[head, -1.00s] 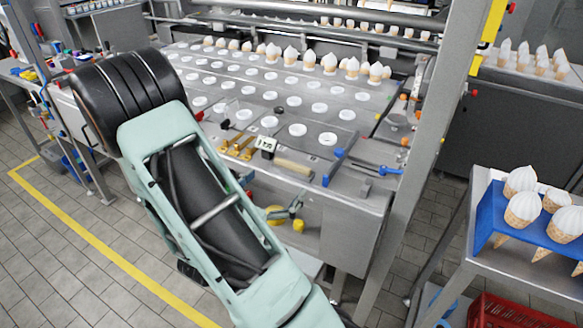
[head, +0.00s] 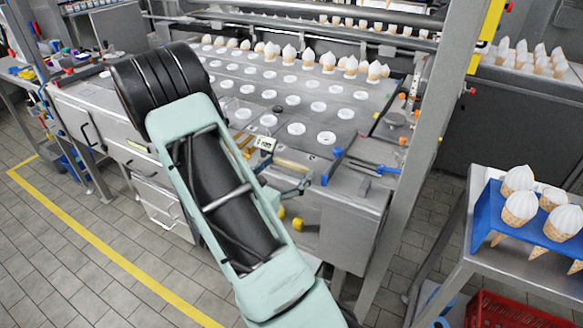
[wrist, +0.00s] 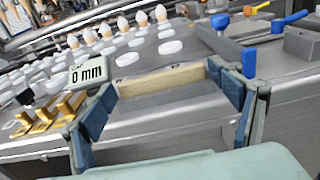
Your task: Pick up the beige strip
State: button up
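The beige strip (wrist: 160,80) lies flat on the grey metal worktop of the machine, near its front edge. In the head view the strip (head: 292,165) shows just beyond my gripper (head: 286,188), right of the small display block. In the wrist view my gripper (wrist: 163,92) is open, with one blue-padded finger near each end of the strip. The strip spans most of the gap between the fingertips. Whether the pads touch it I cannot tell. My arm hides part of the worktop in the head view.
A block reading "0 mm" (wrist: 92,73) stands close by the left finger. Brass-coloured pieces (wrist: 55,112) lie farther left. Blue-handled tools (head: 365,167) lie to the right. White discs (head: 297,129) and cones (head: 328,61) fill the worktop behind. A post (head: 425,130) rises at right.

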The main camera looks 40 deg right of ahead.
jog(key=c, duration=0.6)
jog(key=shift+o, duration=0.2)
